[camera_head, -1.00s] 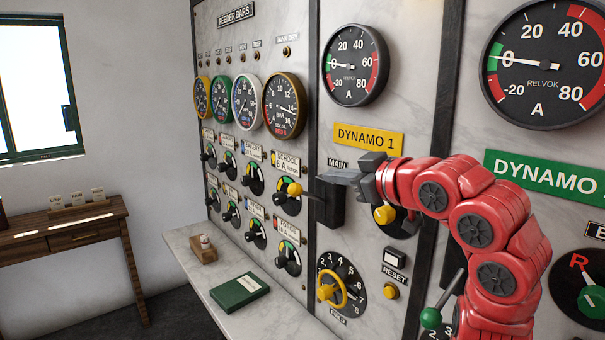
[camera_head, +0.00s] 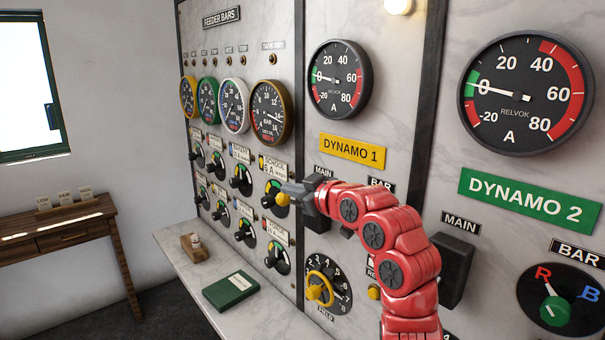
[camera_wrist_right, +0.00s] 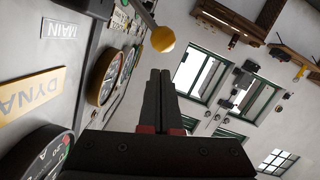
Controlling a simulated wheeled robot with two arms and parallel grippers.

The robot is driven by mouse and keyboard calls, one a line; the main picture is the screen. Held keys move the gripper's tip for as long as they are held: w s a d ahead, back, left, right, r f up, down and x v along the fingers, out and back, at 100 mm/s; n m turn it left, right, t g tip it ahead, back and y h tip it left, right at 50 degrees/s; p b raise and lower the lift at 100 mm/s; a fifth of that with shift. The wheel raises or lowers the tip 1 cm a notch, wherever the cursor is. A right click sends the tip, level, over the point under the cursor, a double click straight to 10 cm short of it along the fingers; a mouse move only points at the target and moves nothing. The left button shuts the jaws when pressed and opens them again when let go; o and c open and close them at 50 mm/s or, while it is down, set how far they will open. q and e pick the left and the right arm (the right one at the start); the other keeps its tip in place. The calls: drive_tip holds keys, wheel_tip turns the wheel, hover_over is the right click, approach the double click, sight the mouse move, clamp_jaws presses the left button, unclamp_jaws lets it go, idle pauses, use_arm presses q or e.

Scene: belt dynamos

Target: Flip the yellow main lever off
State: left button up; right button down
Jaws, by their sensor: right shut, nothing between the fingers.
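The yellow-knobbed main lever (camera_head: 283,198) sticks out to the left from the dark switch box (camera_head: 311,208) under the MAIN label of the DYNAMO 1 panel. The gripper hides much of that box. My right gripper (camera_head: 288,187) is shut and empty, with its fingertips close beside the yellow knob. In the right wrist view the yellow knob (camera_wrist_right: 163,39) is just beyond the closed fingertips (camera_wrist_right: 160,72), with a gap in the picture; the rod runs up from it. Contact cannot be told in the head view. My left gripper is out of view.
The yellow DYNAMO 1 plate (camera_head: 352,151) and an ammeter (camera_head: 339,78) sit above. Feeder knobs (camera_head: 273,194) are close on the left, a yellow field handwheel (camera_head: 319,287) below. The DYNAMO 2 switch box (camera_head: 456,268) is right of my arm. A marble ledge (camera_head: 182,243) carries a green book (camera_head: 231,290).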

sight(295, 204)
drive_tip(key=shift+w+a+f+p, duration=0.15)
drive_tip(key=shift+w+f+p, duration=0.35)
drive_tip(key=shift+f, duration=0.45)
drive_tip(key=shift+w, duration=0.1)
